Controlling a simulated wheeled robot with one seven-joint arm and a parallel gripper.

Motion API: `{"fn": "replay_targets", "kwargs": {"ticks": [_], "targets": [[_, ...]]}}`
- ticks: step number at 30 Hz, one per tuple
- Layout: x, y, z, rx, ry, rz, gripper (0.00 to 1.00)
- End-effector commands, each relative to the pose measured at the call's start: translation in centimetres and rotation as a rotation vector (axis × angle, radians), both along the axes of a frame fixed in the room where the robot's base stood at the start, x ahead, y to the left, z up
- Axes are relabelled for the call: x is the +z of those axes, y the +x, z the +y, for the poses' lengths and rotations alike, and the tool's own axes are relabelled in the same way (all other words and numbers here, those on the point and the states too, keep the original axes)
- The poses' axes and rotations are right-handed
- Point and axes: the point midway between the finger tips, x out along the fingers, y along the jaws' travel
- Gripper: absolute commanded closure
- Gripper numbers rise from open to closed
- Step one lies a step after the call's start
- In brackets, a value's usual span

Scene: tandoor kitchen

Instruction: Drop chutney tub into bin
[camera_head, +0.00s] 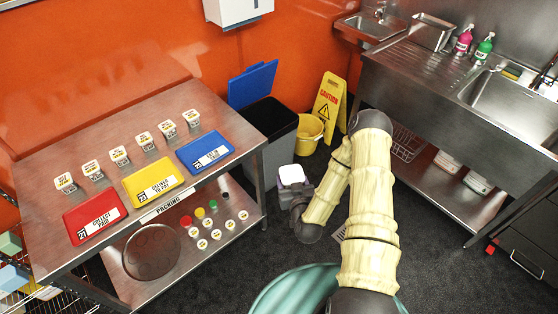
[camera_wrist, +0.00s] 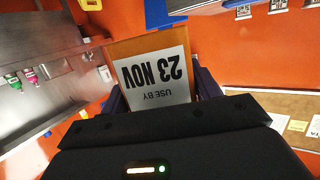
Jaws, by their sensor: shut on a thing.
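The chutney tub (camera_head: 291,174) shows a pale top in the head view, low in front of the bin. In the wrist view the chutney tub (camera_wrist: 125,46) is orange-brown with an upside-down "USE BY 23 NOV" label. My gripper (camera_head: 292,187) is shut on it, with a dark finger at each side in the wrist view. The bin (camera_head: 272,119) stands beyond and left of my gripper, with a dark open top and a grey body. Its blue lid (camera_head: 252,84) is raised at the back. The tub is outside the bin.
A steel packing table (camera_head: 225,115) with red, yellow and blue trays and several small tubs stands left. A yellow bucket (camera_head: 309,134) and caution sign (camera_head: 330,108) stand right of the bin. A steel sink unit (camera_head: 420,85) is at right. Dark floor is clear in front.

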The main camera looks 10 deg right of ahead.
Motion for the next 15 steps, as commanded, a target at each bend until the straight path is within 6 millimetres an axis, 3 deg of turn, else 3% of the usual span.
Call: {"fn": "replay_targets", "kwargs": {"ticks": [9, 15], "targets": [[-5.6, -3.3, -0.2, 0.003, 0.011, 0.019, 0.7], [-6.8, -4.4, 0.1, -0.008, 0.009, -0.009, 0.7]]}}
